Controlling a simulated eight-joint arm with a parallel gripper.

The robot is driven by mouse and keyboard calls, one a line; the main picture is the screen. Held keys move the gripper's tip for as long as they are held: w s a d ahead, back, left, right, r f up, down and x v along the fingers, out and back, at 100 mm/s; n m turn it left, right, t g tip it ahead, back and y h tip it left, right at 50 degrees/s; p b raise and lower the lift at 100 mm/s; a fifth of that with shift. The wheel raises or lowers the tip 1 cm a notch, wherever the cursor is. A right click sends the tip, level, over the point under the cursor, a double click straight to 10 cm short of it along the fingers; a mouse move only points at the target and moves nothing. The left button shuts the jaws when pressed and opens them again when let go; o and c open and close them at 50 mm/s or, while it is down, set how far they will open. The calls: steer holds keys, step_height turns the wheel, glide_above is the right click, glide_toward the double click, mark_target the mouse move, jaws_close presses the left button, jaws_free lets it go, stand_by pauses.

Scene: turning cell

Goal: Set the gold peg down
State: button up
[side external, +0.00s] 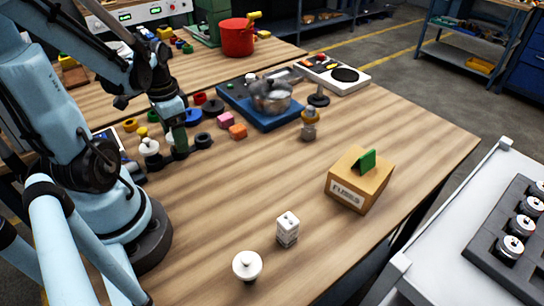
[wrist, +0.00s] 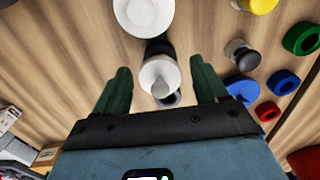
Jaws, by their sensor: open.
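My gripper (wrist: 163,85) is open in the wrist view, its two dark green fingers apart. A white knobbed piece (wrist: 160,73) with dark parts around it shows between the fingers; I cannot tell whether they touch it. In the side view my gripper (side external: 181,150) is low over the left of the wooden table, beside that white piece (side external: 150,147). No gold peg can be made out for certain. A small gold-and-grey upright piece (side external: 309,128) stands near the table's middle, away from my gripper.
Coloured rings and blocks lie around my gripper, including an orange block (side external: 238,131). A blue tray (side external: 233,98) with a metal pot is behind. A fuses box (side external: 358,180), a white block (side external: 287,229) and a white knob (side external: 247,265) stand in front.

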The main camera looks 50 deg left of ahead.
steer(key=shift+r, duration=0.1)
step_height(320, 180, up, 13)
steer(key=w+d+f+t, duration=0.1)
steer(key=w+d+t, duration=0.2)
steer(key=w+d, duration=0.2)
steer(key=w+d+f+t, duration=0.2)
steer(key=w+d+t, duration=0.2)
steer(key=d, duration=0.8)
steer(key=shift+w, duration=1)
steer(key=shift+f, duration=0.1)
